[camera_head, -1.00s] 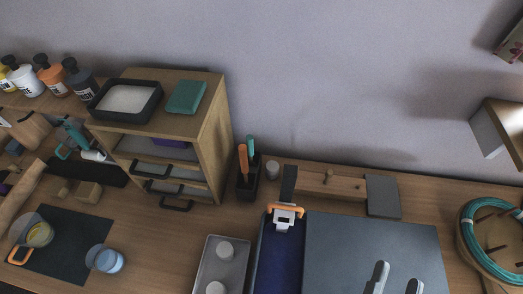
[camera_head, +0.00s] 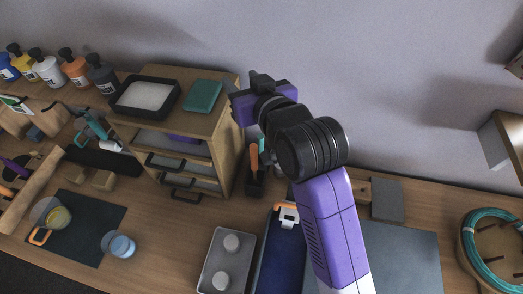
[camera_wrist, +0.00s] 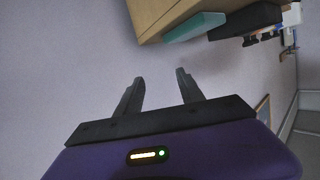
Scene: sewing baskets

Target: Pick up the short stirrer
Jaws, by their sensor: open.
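Two upright handles, one orange (camera_head: 254,158) and one teal (camera_head: 263,146), stand in a small black holder (camera_head: 255,185) beside the wooden drawer unit. They look like stirrers, but I cannot tell which is the short one. My arm partly hides the teal one. My gripper (camera_head: 258,78) is raised in front of the wall, above the holder in the picture and apart from it. In the wrist view my gripper (camera_wrist: 159,77) is open, with nothing between its fingers. The handles do not show there.
The drawer unit (camera_head: 229,135) stands left of the holder, with a black tray (camera_head: 120,105) and a teal box (camera_head: 203,95) on top. A grey tray (camera_head: 207,278) and blue tray (camera_head: 265,275) lie in front. Bottles (camera_head: 103,75) stand far left.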

